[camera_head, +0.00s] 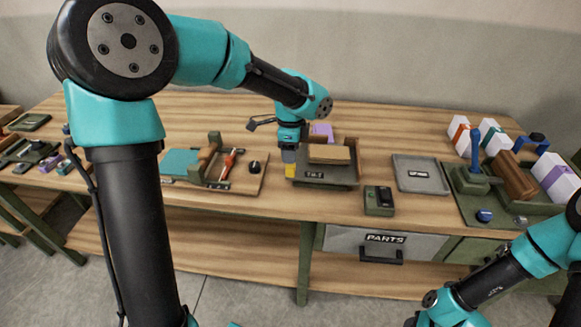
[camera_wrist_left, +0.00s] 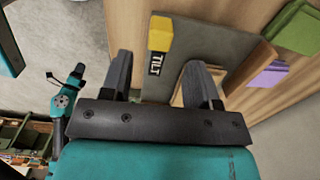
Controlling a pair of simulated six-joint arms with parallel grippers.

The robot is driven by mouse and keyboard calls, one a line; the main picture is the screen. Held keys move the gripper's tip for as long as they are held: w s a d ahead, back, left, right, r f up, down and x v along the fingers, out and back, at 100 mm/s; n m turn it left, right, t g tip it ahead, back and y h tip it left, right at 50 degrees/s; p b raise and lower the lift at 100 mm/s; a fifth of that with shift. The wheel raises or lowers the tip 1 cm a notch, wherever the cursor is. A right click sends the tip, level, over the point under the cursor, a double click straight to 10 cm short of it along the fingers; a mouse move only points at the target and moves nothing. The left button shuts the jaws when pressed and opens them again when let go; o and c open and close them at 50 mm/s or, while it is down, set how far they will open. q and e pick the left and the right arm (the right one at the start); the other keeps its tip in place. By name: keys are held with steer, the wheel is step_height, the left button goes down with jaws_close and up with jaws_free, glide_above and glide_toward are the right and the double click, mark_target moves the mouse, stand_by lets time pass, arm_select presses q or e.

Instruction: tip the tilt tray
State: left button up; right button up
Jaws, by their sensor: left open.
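The tilt tray (camera_head: 325,181) is a dark grey tray on the bench, with a TILT label on its front and a yellow tab (camera_head: 291,170) at its front left corner. It looks flat. A light wooden block (camera_head: 329,153) rests on it. My left gripper (camera_head: 290,158) is open just above the yellow tab. In the left wrist view the yellow tab (camera_wrist_left: 160,33) shows beyond and between the open fingers (camera_wrist_left: 158,65), with no visible contact. My right arm is at the lower right, and its gripper is too small and unclear in the left wrist view to read.
A purple block (camera_head: 323,131) is behind the tray. A small dark green box (camera_head: 379,200) and a grey tray (camera_head: 420,175) stand to the right. A board with a red-handled tool (camera_head: 229,163) lies to the left. A PARTS drawer (camera_head: 384,243) is below the bench edge.

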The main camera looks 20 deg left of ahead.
mark_target(290, 167)
arm_select(q)
step_height(290, 167, down, 7)
steer(key=shift+r, duration=0.1)
steer(key=shift+c, duration=0.3)
jaws_close()
stand_by(0.4)
